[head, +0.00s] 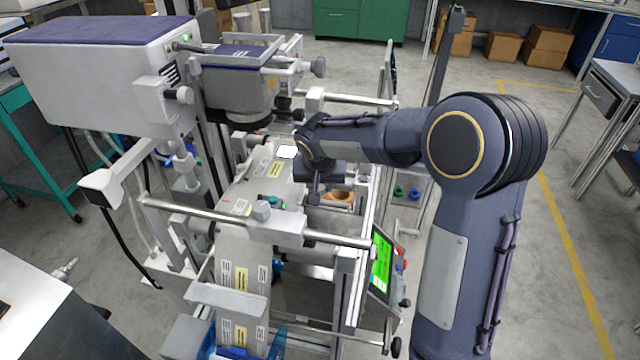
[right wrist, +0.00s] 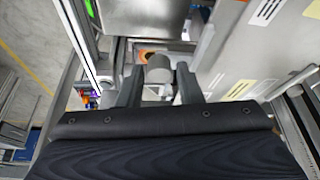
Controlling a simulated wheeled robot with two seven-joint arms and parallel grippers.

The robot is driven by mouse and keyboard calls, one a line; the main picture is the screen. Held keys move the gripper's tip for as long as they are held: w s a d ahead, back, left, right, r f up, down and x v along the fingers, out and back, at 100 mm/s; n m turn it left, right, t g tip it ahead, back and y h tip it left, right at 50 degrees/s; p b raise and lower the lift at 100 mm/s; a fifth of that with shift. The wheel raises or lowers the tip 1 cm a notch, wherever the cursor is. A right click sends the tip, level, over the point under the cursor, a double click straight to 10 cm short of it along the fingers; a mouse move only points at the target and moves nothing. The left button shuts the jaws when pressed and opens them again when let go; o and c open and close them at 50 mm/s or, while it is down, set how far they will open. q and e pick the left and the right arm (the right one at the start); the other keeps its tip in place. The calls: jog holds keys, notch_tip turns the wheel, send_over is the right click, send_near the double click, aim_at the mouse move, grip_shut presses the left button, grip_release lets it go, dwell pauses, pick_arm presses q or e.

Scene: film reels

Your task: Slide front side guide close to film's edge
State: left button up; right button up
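The film (head: 262,180) is a pale web with white and yellow labels running down the middle of the machine. It also shows at the right of the right wrist view (right wrist: 238,60). My right gripper (head: 316,194) is beside the film's right edge in the head view. In the right wrist view its fingers (right wrist: 160,86) are apart, with a grey round knob (right wrist: 159,67) between or just beyond their tips. The knob looks like part of a side guide; I cannot tell whether the fingers touch it. The guide's body is mostly hidden by my gripper in the head view. My left gripper is out of view.
A crossbar (head: 337,240) with a grey clamp block crosses the film in front of my right gripper. A grey-purple printer unit (head: 110,75) stands at the left. A green-lit screen (head: 381,262) is at the machine's right. Open floor lies beyond on the right.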

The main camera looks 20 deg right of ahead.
jog(key=shift+c, duration=0.2)
grip_shut()
jog(key=shift+w+a+b, duration=0.35)
jog(key=shift+w+a, duration=0.15)
jog(key=shift+a, duration=0.2)
jog(key=shift+o, duration=0.2)
grip_release()
jog(key=v, duration=0.7)
jog(key=shift+s+r, duration=0.15)
jog(key=shift+r, duration=0.25)
